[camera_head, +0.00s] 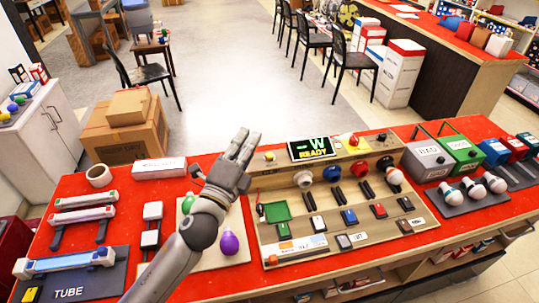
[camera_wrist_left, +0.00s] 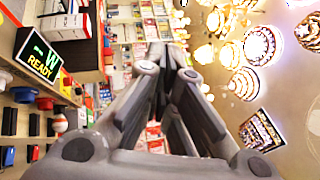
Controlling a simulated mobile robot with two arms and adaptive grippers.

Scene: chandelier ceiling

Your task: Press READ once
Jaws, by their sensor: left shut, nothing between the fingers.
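The wooden control panel (camera_head: 330,245) stands on the red tabletop and holds rows of buttons, knobs and switches. Its black display (camera_head: 311,149) shows "-W" and "READY" in green and yellow; the display also shows in the left wrist view (camera_wrist_left: 42,57). Small white labels sit on the panel, but I cannot read which control is READ. My left gripper (camera_head: 247,140) is shut and empty, raised at the panel's left edge with its fingers pointing up and away. In the left wrist view its fingers (camera_wrist_left: 168,62) converge. My right gripper is not in view.
Left of the panel, a purple bulb (camera_head: 229,243) sits on a pale board partly behind my arm. A tube fixture (camera_head: 65,262) lies at front left. Grey and green boxes (camera_head: 427,160) and several white bulbs (camera_head: 472,190) stand on the right.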

